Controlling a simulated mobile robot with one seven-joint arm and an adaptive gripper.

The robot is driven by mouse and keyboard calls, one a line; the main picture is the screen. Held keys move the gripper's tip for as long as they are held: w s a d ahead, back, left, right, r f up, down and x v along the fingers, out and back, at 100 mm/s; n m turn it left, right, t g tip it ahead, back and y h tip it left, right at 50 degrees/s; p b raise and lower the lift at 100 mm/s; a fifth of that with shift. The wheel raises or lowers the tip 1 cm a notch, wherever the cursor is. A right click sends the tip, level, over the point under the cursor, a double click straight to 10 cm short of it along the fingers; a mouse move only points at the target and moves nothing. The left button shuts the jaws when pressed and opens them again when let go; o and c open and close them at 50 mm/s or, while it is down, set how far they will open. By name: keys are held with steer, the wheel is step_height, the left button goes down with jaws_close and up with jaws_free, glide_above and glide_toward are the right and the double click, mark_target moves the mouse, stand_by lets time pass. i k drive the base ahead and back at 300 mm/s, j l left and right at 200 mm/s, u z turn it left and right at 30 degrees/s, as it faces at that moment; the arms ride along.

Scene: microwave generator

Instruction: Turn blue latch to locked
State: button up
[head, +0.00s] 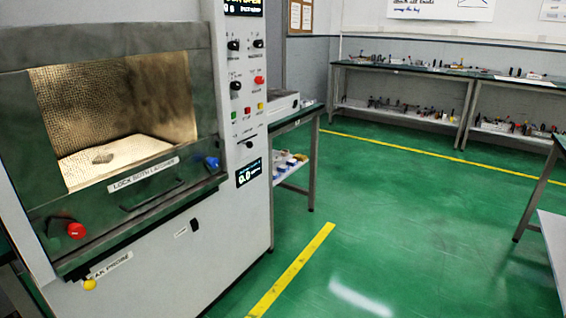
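The blue latch (212,163) sits at the right end of the lower door frame of the microwave generator (257,200), in the head view. Its exact turn angle is too small to tell. A red latch (76,231) sits at the left end of the same frame. A label reading "LOCK BOTH LATCHES" (143,174) is fixed between them, above a dark door handle (150,200). The door (100,215) appears closed, with a lit chamber behind its window. My gripper is not in view.
A control panel (245,90) with several knobs and buttons is right of the door. A yellow knob (89,285) is low on the front. A side table (312,125) stands beside the machine, benches (400,68) at the back. Green floor (400,220) is open at right.

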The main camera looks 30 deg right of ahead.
mark_target(212, 164)
steer(key=z, duration=0.35)
steer(key=i+z, duration=0.35)
steer(key=i, duration=0.85)
